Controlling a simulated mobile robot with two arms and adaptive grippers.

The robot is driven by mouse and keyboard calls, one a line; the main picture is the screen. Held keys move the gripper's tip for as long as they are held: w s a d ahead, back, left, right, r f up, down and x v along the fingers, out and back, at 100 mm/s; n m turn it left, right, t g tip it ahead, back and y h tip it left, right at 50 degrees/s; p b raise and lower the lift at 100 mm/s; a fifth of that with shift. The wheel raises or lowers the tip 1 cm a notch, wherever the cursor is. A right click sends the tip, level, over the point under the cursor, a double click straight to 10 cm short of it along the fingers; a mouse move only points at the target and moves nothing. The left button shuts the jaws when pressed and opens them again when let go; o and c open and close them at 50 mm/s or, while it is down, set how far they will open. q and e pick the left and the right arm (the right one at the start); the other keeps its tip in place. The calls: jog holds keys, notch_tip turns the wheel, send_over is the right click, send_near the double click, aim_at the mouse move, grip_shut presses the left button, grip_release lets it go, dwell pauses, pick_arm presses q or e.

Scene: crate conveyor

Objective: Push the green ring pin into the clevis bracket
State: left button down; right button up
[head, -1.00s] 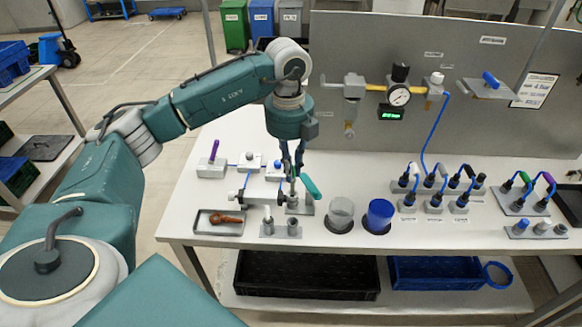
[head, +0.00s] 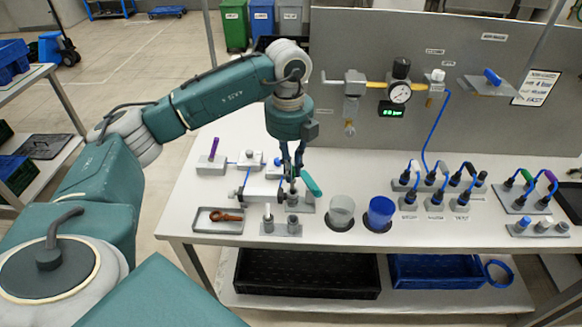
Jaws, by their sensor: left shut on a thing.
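My left gripper (head: 293,172) points down over the left part of the white table and is shut on the green ring pin. The green ring pin (head: 311,182) shows as a teal-green bar slanting down to the right from the fingertips. Just below stands a small grey bracket on a plate (head: 305,207), which looks like the clevis bracket. The fingers and the pin partly cover it. I cannot tell whether the pin's tip is inside the bracket. My right gripper is not in view.
White blocks with blue tubes (head: 262,187) stand left of the gripper. A clear cup (head: 340,212) and a blue cup (head: 380,213) stand to the right.

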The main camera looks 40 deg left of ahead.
pick_arm(q)
jog(key=shift+f, duration=0.35)
dwell(0.3)
dwell(0.4)
jog(key=shift+f+b, duration=1.2)
jog(key=shift+f, duration=0.45)
dwell(1.0)
jog(key=c, duration=1.1)
grip_release()
jog(key=shift+r, duration=0.2)
jog(key=shift+r+p, duration=2.2)
jog(key=shift+r, duration=0.7)
